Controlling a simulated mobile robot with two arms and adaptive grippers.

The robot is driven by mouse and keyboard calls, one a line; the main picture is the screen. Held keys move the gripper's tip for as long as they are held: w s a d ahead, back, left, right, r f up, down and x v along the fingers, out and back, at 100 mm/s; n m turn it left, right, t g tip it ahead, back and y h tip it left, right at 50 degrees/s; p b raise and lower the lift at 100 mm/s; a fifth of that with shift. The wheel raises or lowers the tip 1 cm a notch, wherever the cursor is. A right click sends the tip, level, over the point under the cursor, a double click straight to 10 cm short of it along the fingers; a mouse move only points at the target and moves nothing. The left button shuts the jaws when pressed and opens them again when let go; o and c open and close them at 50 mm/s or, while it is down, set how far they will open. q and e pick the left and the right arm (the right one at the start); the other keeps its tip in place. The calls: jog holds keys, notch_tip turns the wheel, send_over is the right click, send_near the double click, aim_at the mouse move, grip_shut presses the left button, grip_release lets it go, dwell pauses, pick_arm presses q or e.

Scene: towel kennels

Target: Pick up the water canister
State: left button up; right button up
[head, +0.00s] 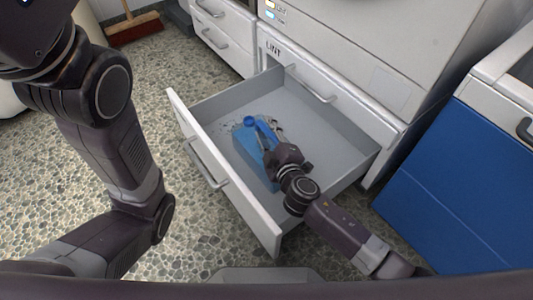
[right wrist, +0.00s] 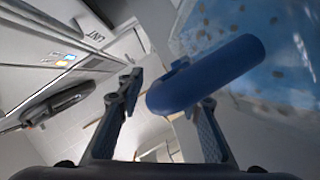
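The water canister (head: 246,143) is a translucent blue container with a darker blue round cap (head: 249,121). It lies in the open drawer, towards the drawer's front. My right gripper (head: 266,131) reaches down into the drawer at the canister, partly covering it. In the right wrist view its fingers (right wrist: 168,95) are apart. A thick dark blue bar-like part (right wrist: 215,72) shows at the fingertips, its near end between them, with the clear blue body (right wrist: 268,50) beyond. I cannot tell whether a finger touches it. My left arm stands at the left; its gripper is outside the picture.
The open drawer (head: 222,204) has raised walls around the right gripper, below a white machine marked LINT (head: 365,45). A blue-fronted unit (head: 450,185) stands at the right. A broom (head: 133,28) stands at the back left. The pebbled floor (head: 200,245) in front is clear.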

grip_shut()
dwell(0.5)
jog(key=shift+w+a+r, duration=0.1)
jog(key=shift+r, duration=0.25)
